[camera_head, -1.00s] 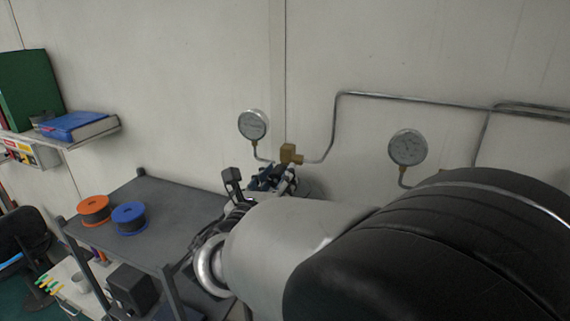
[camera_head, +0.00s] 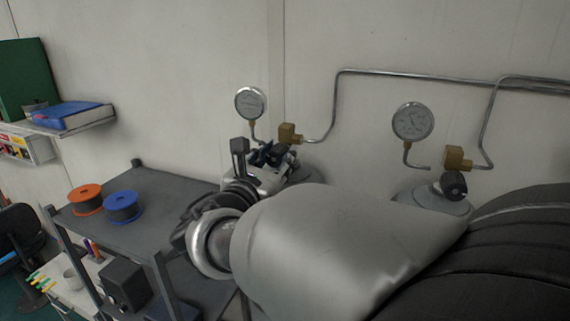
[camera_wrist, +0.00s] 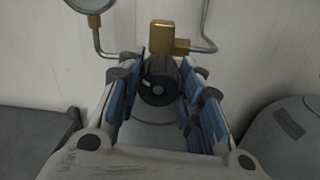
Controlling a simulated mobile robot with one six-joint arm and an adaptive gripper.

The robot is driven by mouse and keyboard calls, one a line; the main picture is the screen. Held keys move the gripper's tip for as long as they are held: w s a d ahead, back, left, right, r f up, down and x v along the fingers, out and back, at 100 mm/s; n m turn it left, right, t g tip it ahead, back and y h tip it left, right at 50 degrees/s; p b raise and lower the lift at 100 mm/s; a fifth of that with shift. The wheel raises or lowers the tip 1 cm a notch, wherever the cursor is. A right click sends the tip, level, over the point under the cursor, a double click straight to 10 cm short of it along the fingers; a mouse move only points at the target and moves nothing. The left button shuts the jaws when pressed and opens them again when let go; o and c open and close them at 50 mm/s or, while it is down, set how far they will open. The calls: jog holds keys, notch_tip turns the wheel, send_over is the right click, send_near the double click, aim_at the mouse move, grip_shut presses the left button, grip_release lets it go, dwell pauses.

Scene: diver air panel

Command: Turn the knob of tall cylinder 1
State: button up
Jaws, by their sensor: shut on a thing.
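There the knob is hidden by my gripper and most of the cylinder by my arm.
A second cylinder (camera_head: 425,201) with its black knob (camera_head: 454,185) and gauge (camera_head: 412,121) stands to the right. Metal pipes (camera_head: 400,74) run along the wall. A grey shelf rack (camera_head: 170,200) with orange (camera_head: 86,198) and blue (camera_head: 123,207) spools stands left of my arm.

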jog(key=m+b, duration=0.2)
jog(key=b, duration=0.1)
jog(key=m+b, duration=0.2)
jog(key=b, duration=0.1)
jog(key=shift+f, duration=0.3)
jog(key=m+b, duration=0.3)
jog(key=b, duration=0.3)
jog(key=shift+m, duration=0.4)
jog(key=m+b, duration=0.3)
jog(key=b, duration=0.2)
jog(key=shift+m, duration=0.4)
jog(key=m+b, duration=0.3)
jog(key=b, duration=0.1)
jog(key=shift+m+h, duration=0.3)
jog(key=m+b, duration=0.3)
jog(key=shift+m+b, duration=0.35)
jog(key=shift+m, duration=0.05)
jog(key=m+b, duration=0.2)
jog(key=m, duration=0.1)
jog(key=shift+m+b, duration=0.4)
jog(key=m+b, duration=0.2)
jog(key=m, duration=0.1)
jog(key=shift+a+m+g+h, duration=0.1)
jog(key=shift+m+g+h, duration=0.2)
jog(key=shift+m+b, duration=0.6)
jog(key=shift+m, duration=1.1)
